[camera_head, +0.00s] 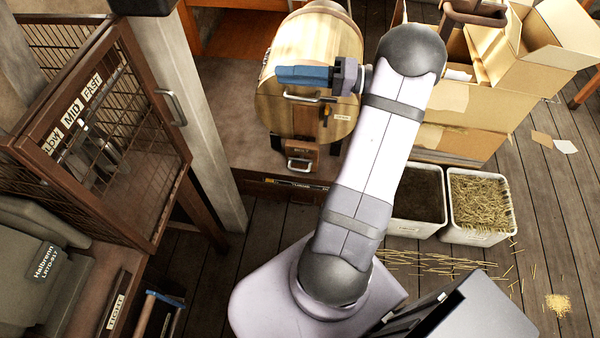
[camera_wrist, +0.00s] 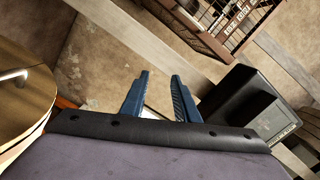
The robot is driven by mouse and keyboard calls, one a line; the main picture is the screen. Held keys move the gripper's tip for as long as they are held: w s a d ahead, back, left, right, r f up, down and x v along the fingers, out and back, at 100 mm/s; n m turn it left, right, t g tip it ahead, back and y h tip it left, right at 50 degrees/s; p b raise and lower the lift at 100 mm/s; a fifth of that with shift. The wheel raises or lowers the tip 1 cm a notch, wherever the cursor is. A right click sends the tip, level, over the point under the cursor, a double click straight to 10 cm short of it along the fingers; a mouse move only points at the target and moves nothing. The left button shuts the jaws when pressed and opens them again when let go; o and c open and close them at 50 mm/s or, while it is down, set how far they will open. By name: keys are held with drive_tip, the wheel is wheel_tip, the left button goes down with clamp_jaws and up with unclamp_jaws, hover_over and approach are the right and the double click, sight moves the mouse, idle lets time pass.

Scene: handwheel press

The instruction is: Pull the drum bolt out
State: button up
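The wooden drum (camera_head: 305,45) stands at the top centre of the head view, its round end facing forward. A grey bar handle (camera_head: 301,97) sits on that end. Below the drum is a brown block (camera_head: 303,150) with a label that seems to read BOLT and a small metal handle (camera_head: 299,164). My gripper (camera_head: 279,76) is in front of the drum, fingers pointing left, above both handles. In the wrist view, my gripper (camera_wrist: 161,75) has its blue fingers apart with nothing between them. The drum (camera_wrist: 22,100) and one handle (camera_wrist: 12,76) show at the left edge there.
A mesh cage (camera_head: 100,130) with a wooden frame stands at left, beside a post (camera_head: 205,120). Cardboard boxes (camera_head: 460,130) stand at right. Two bins, one dark-filled (camera_head: 420,228) and one straw-filled (camera_head: 480,238), sit on the floor. A dark box (camera_wrist: 238,105) shows in the wrist view.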

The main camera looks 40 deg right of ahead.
drive_tip(key=s+d+f+m+t+h+b, duration=0.25)
drive_tip(key=f+b, duration=0.45)
drive_tip(key=f, duration=0.6)
drive_tip(key=s+d+f+m+t+h+b, duration=0.1)
drive_tip(key=d+f+m+b, duration=0.15)
drive_tip(key=f+b, duration=0.75)
drive_tip(key=m+t+h+b, duration=0.25)
drive_tip(key=m+b, duration=0.25)
drive_tip(key=b, duration=0.7)
approach(300, 170)
drive_tip(key=w+a, duration=0.1)
drive_tip(key=w, duration=0.1)
drive_tip(key=shift+w+n+b, duration=0.4)
drive_tip(key=shift+n+b, duration=0.1)
drive_tip(key=shift+b, duration=0.15)
drive_tip(key=shift+b+x, duration=0.5)
drive_tip(key=shift+x, duration=3.1)
drive_tip(key=shift+f, duration=0.1)
clamp_jaws()
